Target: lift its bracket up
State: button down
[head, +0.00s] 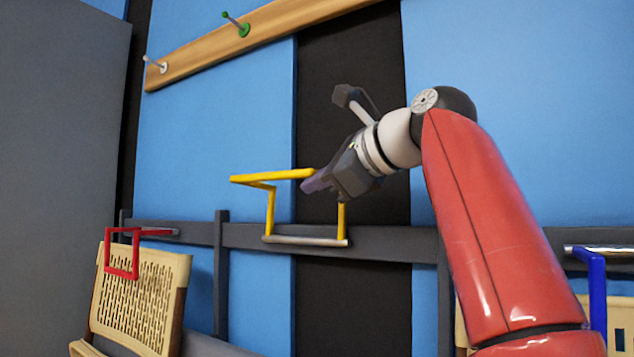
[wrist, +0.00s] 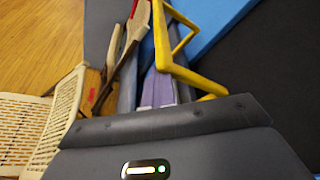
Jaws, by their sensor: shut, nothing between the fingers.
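The yellow bracket (head: 270,177) is joined to a silver rod on the dark grey rail; its upright legs rise from the rod and its top part juts outward. In the wrist view the yellow bracket (wrist: 172,62) runs close along the right of the fingers. My gripper (head: 311,187) is shut and empty, its purple fingertips right by the bracket's upper bar; I cannot tell whether they touch. The fingers also show in the wrist view (wrist: 159,90). A red bracket (head: 122,273) hangs down at the left, and a blue bracket (head: 597,285) hangs at the right edge, partly cut off.
A cream perforated chair back (head: 150,300) is at the red bracket. The dark rail (head: 390,240) runs across the blue and black wall. A wooden peg board (head: 200,63) with green and white pegs is above. A grey panel (head: 60,150) stands at the left.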

jog(key=shift+s+r, duration=0.15)
jog(key=shift+r, duration=0.35)
jog(key=v, duration=0.7)
jog(key=shift+s+d+f, duration=0.2)
jog(key=shift+d+f, duration=0.1)
jog(key=shift+f, duration=0.05)
jog(key=shift+f, duration=0.1)
